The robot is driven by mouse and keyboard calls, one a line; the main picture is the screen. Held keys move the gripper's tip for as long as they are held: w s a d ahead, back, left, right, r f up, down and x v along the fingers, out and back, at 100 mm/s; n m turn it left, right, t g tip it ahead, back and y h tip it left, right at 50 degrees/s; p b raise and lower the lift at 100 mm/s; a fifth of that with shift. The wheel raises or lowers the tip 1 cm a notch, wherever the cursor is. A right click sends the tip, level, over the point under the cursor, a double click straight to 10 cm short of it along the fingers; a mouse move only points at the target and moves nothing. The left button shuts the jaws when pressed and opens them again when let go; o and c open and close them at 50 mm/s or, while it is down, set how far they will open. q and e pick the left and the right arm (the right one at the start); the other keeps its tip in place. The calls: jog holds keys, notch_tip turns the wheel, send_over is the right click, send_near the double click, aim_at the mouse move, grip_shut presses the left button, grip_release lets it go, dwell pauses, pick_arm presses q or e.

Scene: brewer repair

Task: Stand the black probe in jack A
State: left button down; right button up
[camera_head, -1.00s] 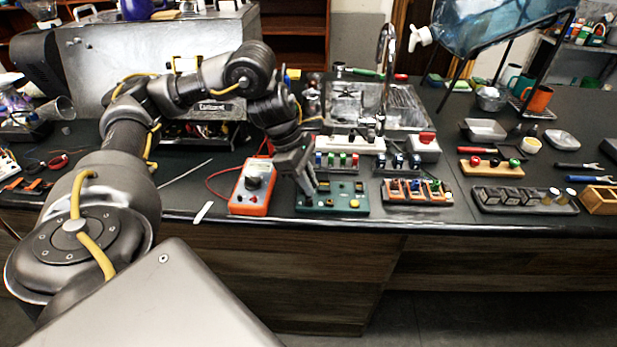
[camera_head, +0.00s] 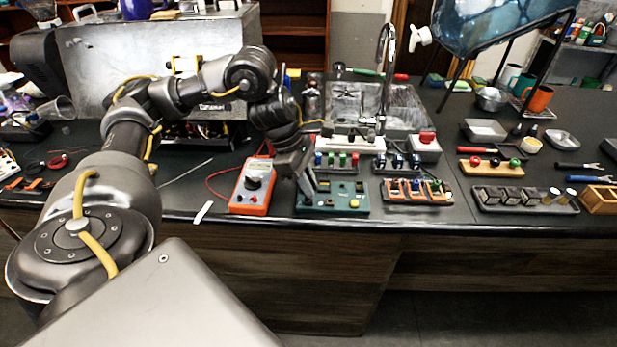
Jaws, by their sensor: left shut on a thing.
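My left gripper (camera_head: 306,189) points down over the left part of a green board (camera_head: 332,208) with several small knobs and sockets. It is shut on a small dark thing, which looks like the black probe; the fingers hide most of it. I cannot tell whether its tip is inside a jack or just above one. Jack A cannot be made out at this size. An orange meter (camera_head: 250,197) with a dark dial lies just left of the board, with a red lead (camera_head: 213,180) looping off its left side. My right gripper is not in view.
Behind the board stands a rack with coloured knobs (camera_head: 337,168). To the right is a board with orange parts (camera_head: 416,199). A white strip (camera_head: 203,213) lies near the counter's front edge. A sink (camera_head: 403,105) and a steel machine (camera_head: 150,60) stand behind.

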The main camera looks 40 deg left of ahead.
pick_arm(q)
jog(key=c, duration=1.3)
grip_release()
jog(key=shift+c, duration=0.2)
jog(key=p+v, duration=0.3)
jog(key=v, duration=0.7)
jog(key=shift+a+r, duration=0.15)
jog(key=shift+r, duration=0.25)
